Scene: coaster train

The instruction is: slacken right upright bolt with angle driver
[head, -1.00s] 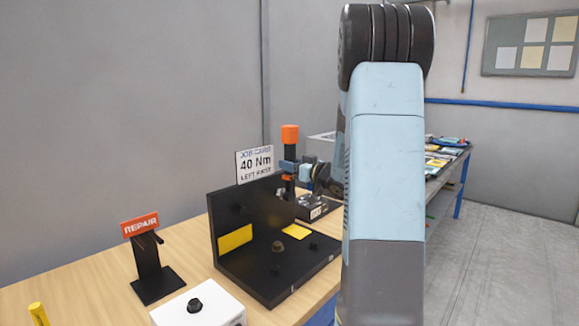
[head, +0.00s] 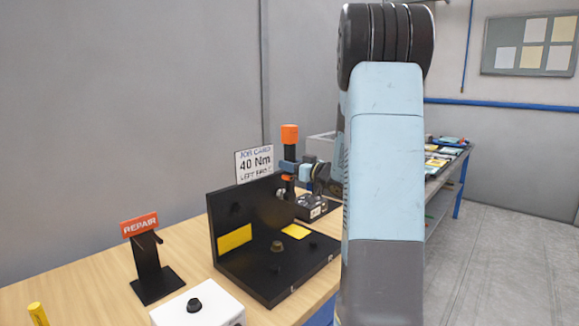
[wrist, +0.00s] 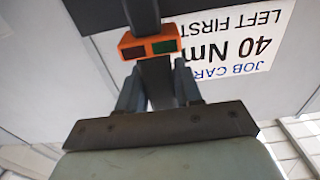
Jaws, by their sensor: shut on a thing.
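My gripper (head: 297,172) is shut on the angle driver (head: 290,155), an upright black tool with an orange cap and an orange lower part. In the wrist view my gripper (wrist: 160,85) closes on the driver's dark body, by its orange block (wrist: 150,42) with a red and a green window. The black fixture (head: 250,270) has an upright plate (head: 218,228) and a base. The driver stands at the plate's right end, its lower end close to the plate. Whether it touches a bolt cannot be told. The right upright bolt cannot be made out.
A job card (head: 254,163) reading 40 Nm, left first, stands behind the plate. A red repair sign on a black stand (head: 152,270) and a white box with a black knob (head: 196,306) are at the left.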

